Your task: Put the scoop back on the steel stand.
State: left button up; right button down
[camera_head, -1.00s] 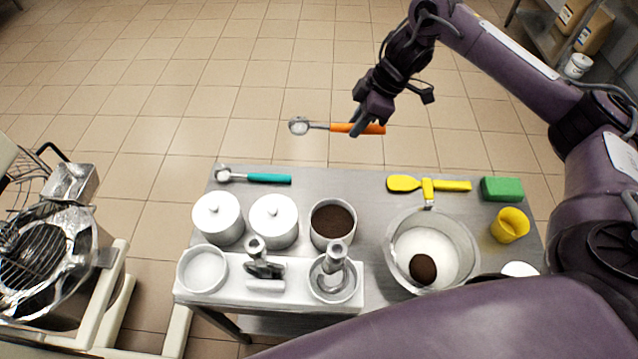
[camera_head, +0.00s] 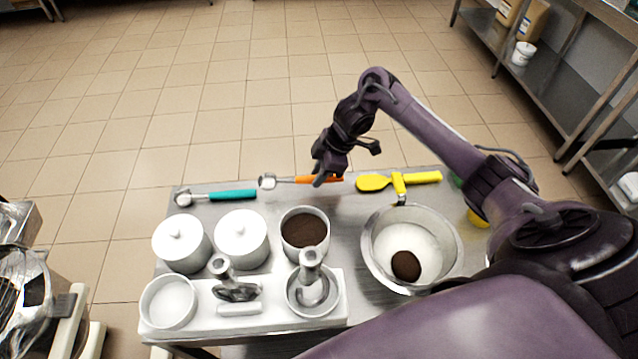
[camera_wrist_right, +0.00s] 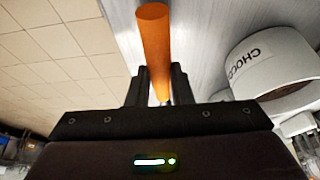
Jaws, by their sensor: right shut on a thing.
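The orange-handled scoop (camera_head: 304,180) is in my right gripper (camera_head: 322,179), which is shut on its handle. Its small metal bowl points left. In the head view the scoop lies across the far edge strip of the steel stand (camera_head: 346,218), between a teal-handled scoop and a yellow spatula. I cannot tell whether it touches the steel. The right wrist view shows the orange handle (camera_wrist_right: 155,42) between the two fingers, with the steel surface beyond. The scoop's bowl is hidden there. My left gripper is not in view.
The teal-handled scoop (camera_head: 228,195) lies at the left and the yellow spatula (camera_head: 412,179) at the right. A canister of dark powder (camera_head: 304,256), two lidded white pots (camera_head: 180,240) and a large bowl (camera_head: 450,252) stand nearer.

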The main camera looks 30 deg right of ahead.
jog(key=shift+f, duration=1.65)
jog(key=shift+b, duration=0.3)
jog(key=shift+f, duration=0.15)
jog(key=c, duration=1.3)
grip_release()
jog(key=shift+d+r, duration=0.1)
jog(key=shift+r, duration=0.3)
jog(key=p+v, duration=0.2)
jog(key=v, duration=0.8)
jog(key=shift+d+r+p, duration=0.1)
jog(key=shift+r+p, duration=0.25)
jog(key=shift+p, duration=0.05)
jog(key=shift+s+d+r, duration=0.15)
jog(key=shift+r, duration=0.25)
